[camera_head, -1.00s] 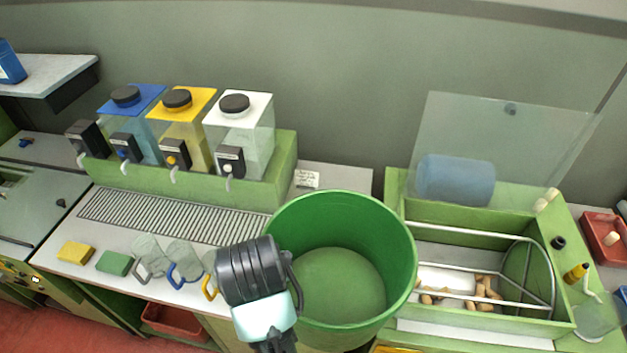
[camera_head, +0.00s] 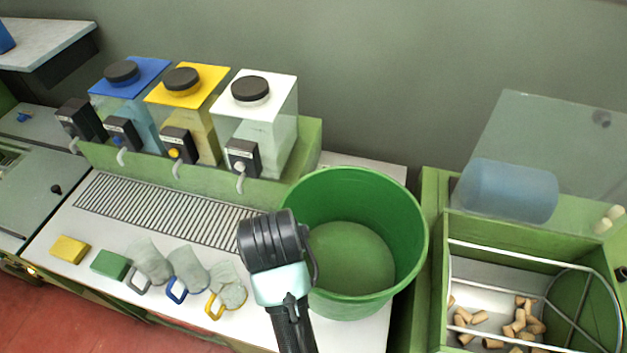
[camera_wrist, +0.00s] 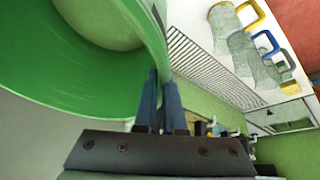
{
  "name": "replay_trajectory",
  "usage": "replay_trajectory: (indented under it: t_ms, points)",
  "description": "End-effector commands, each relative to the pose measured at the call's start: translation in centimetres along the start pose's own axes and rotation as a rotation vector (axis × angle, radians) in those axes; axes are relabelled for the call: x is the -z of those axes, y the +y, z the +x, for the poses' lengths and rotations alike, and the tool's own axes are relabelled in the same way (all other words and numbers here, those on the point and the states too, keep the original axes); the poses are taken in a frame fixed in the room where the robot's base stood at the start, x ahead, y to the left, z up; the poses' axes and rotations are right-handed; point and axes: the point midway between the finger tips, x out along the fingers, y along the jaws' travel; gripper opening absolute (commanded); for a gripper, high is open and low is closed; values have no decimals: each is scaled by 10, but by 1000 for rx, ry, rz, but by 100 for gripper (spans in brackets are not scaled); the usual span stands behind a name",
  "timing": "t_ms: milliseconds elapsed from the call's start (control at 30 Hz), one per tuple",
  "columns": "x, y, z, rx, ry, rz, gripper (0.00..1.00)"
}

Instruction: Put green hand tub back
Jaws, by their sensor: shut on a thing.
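The green hand tub (camera_head: 405,225) is a large, empty, round tub at the centre right of the head view, upright over the right end of the white counter. I cannot tell whether its base touches the counter. In the wrist view, its wall (camera_wrist: 60,85) fills the upper left. My gripper (camera_wrist: 161,82) is shut on the tub's rim, one finger on each side of the wall. In the head view my dark wrist hides the fingers and part of the tub's left side.
Blue, yellow and white-lidded dispensers (camera_head: 262,110) stand behind a drain grille (camera_head: 150,208). Several mesh-covered mugs (camera_head: 188,268), a green sponge (camera_head: 110,265) and a yellow sponge (camera_head: 69,249) lie left. A green bin (camera_head: 435,260) with corks and wire frame stands close right.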

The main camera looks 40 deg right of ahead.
Motion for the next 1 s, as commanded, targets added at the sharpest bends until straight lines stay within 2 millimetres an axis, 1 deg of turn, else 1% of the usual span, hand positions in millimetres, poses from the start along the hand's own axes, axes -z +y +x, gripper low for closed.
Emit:
replay_trajectory:
  t_ms: [67, 300, 467, 700, 800, 1000]
  points:
    - [-2, 0, 4, -1, -2, -1, 0]
    - [-21, -3, 42, -1, -3, -2, 0]
    - [-27, -4, 56, -1, 0, -1, 0]
    - [-40, -7, 84, -1, 0, -1, 0]
    - [-42, -7, 88, -1, 2, -1, 0]
    - [-41, -7, 89, -1, 3, -1, 0]
